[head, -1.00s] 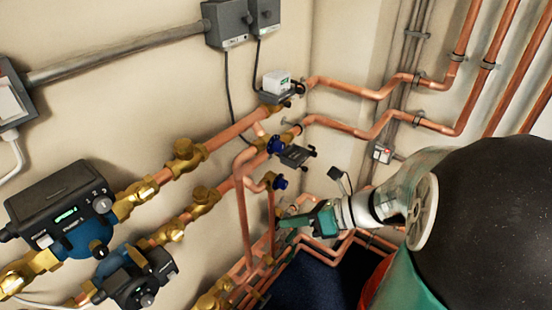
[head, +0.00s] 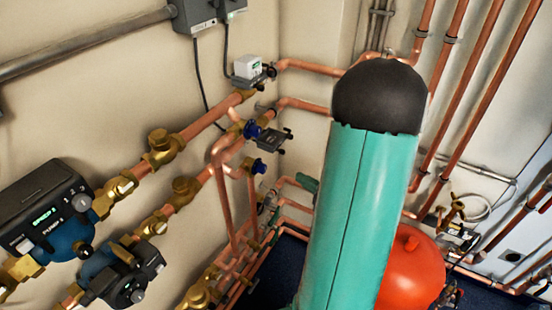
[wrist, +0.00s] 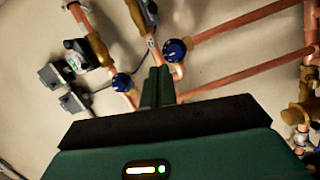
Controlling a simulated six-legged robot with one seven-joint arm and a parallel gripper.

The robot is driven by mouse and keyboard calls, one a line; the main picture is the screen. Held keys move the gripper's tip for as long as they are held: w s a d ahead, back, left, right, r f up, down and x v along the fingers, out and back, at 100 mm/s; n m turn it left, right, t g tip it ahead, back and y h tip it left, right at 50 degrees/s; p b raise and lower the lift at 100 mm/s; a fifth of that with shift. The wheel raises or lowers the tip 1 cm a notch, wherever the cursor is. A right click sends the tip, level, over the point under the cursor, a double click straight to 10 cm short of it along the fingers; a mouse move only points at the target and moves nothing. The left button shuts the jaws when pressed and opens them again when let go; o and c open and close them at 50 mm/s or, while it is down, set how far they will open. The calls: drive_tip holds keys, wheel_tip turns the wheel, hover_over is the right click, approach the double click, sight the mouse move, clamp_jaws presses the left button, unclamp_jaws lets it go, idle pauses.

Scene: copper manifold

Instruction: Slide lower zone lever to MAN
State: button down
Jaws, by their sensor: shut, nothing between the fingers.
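The lower zone valve (head: 268,139) is a dark box on the lower copper pipe, above a blue-capped valve (head: 259,166). Its lever is too small to make out, so I cannot tell its position. In the wrist view, my gripper (wrist: 156,72) has its two green fingers together and empty. They point up the picture, between two blue-capped valves, the right one (wrist: 176,50) and the left one (wrist: 122,82). No contact with either is clear. In the head view my green arm hides most of the gripper.
The upper zone valve (head: 248,67) has a white head. Pumps (head: 45,215) and brass fittings (head: 163,147) line the pipes at left. Copper pipes run along the right wall. A red vessel (head: 411,272) stands behind my arm.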

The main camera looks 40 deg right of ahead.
sight(282, 152)
drive_tip(key=w+d, duration=0.1)
drive_tip(key=w, duration=0.2)
drive_tip(key=w+d+f, duration=0.1)
drive_tip(key=w, duration=0.3)
drive_tip(key=w+d, duration=0.1)
drive_tip(key=w, duration=0.3)
drive_tip(key=shift+w+f, duration=0.15)
idle(0.4)
